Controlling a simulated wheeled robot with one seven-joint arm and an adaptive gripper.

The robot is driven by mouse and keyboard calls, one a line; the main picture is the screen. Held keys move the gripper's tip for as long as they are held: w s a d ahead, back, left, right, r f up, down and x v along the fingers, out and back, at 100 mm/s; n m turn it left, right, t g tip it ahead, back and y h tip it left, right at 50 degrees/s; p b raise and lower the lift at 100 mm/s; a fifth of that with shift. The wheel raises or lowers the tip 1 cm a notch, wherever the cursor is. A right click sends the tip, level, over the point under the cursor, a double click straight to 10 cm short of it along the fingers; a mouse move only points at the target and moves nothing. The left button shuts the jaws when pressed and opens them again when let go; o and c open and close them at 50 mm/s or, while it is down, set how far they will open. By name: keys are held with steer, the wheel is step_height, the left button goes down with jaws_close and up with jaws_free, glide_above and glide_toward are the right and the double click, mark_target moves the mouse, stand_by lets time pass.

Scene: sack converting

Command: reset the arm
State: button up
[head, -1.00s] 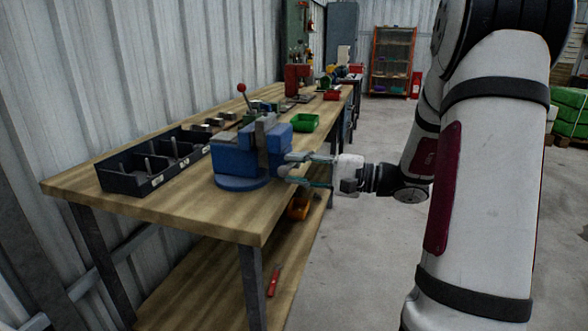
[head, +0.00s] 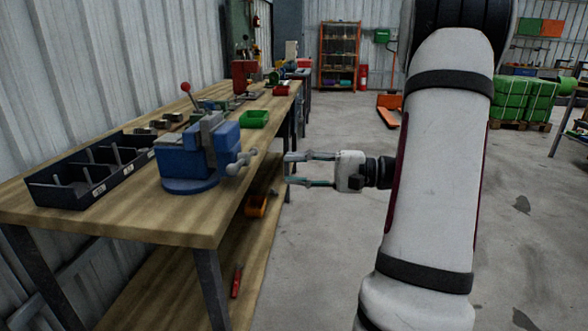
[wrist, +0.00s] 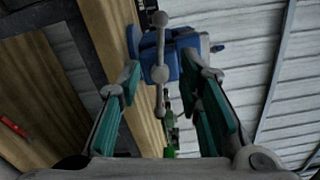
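My gripper (head: 288,170) is open and empty, held out to the right of the workbench edge in the head view. Its two fingers are spread apart with nothing between them. A blue bench vise (head: 190,160) with a grey handle is mounted on the bench, left of my gripper, with a gap between the handle and the fingertips. In the wrist view the vise (wrist: 180,58) shows beyond the open fingers (wrist: 165,78).
The wooden workbench (head: 130,215) runs along the left wall. It carries a black divided tray (head: 85,178) and a green bin (head: 254,118). An orange bin (head: 256,206) and a red tool (head: 236,282) lie on its lower shelf.

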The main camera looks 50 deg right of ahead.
steer(key=s+a+r+n+g, duration=0.15)
steer(key=a+g, duration=0.25)
steer(key=a, duration=0.4)
steer(key=s+a+n+g, duration=0.3)
steer(key=a, duration=0.4)
steer(key=s+a+n+g, duration=0.2)
steer(key=a+g, duration=0.2)
steer(key=a, duration=0.4)
steer(key=s+a+f+n+g+h, duration=0.25)
steer(key=s+a+g, duration=0.2)
steer(key=s, duration=0.35)
steer(key=s+d+f+n+t+h, duration=0.2)
steer(key=s+n+h, duration=0.1)
steer(key=s+h, duration=0.55)
step_height(320, 180, up, 24)
steer(key=s+t+p, duration=0.1)
steer(key=t+p, duration=0.2)
steer(key=p, duration=1.9)
steer(key=shift+d+r+n+p, duration=0.2)
steer(key=shift+d+n+p, duration=0.1)
steer(key=shift+d+p, duration=0.1)
steer(key=shift+f, duration=0.1)
